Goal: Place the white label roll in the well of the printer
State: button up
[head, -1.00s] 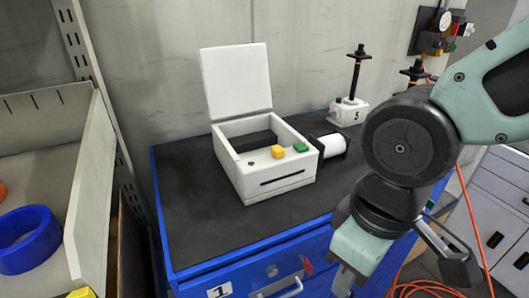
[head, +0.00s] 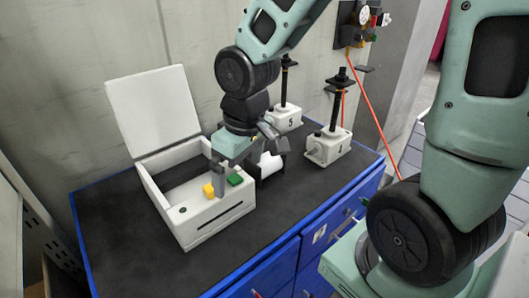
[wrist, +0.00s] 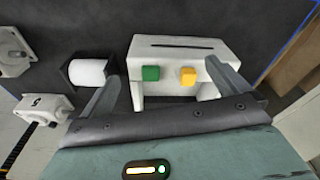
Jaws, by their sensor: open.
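The white printer (head: 187,218) stands on the dark cabinet top with its lid (head: 155,108) raised at the back and its well open. It has a yellow button and a green button on its front ledge. The white label roll (head: 270,163) lies on its side in a dark holder just right of the printer; it also shows in the wrist view (wrist: 88,72), left of the printer. My gripper (head: 240,172) is open and empty, above the printer's right side near the roll. In the wrist view its fingers (wrist: 165,80) are spread, with the buttons between them.
Two white screw jacks with black spindles stand behind and right of the roll, one marked 5 (head: 286,118) and one marked 1 (head: 326,146). The blue cabinet (head: 230,283) has a dark top (head: 115,235) with bare room left and in front of the printer. An orange cable hangs at the right.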

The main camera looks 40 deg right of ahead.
aim_at(265, 156)
jog(key=w+d+r+m+t+p, duration=0.1)
jog(key=w+d+r+m+p, duration=0.15)
jog(key=d, duration=0.45)
jog(key=w+d+r+m+p, duration=0.1)
jog(key=w+d+r+p, duration=0.1)
jog(key=w+d, duration=0.35)
jog(key=f+b, duration=0.1)
jog(key=f, duration=0.2)
jog(key=w+d+f+b, duration=0.1)
jog(key=f, duration=0.3)
jog(key=f+b, duration=0.1)
jog(key=f, duration=0.3)
jog(key=shift+w+d+f, duration=0.1)
jog(key=shift+w+d, duration=0.05)
jog(key=shift+d, duration=0.25)
jog(key=shift+d+x, duration=0.15)
jog(key=shift+x, duration=1.35)
jog(key=shift+d+x, duration=0.15)
jog(key=shift+x, duration=1.3)
jog(key=c, duration=1)
jog(key=shift+o, duration=0.2)
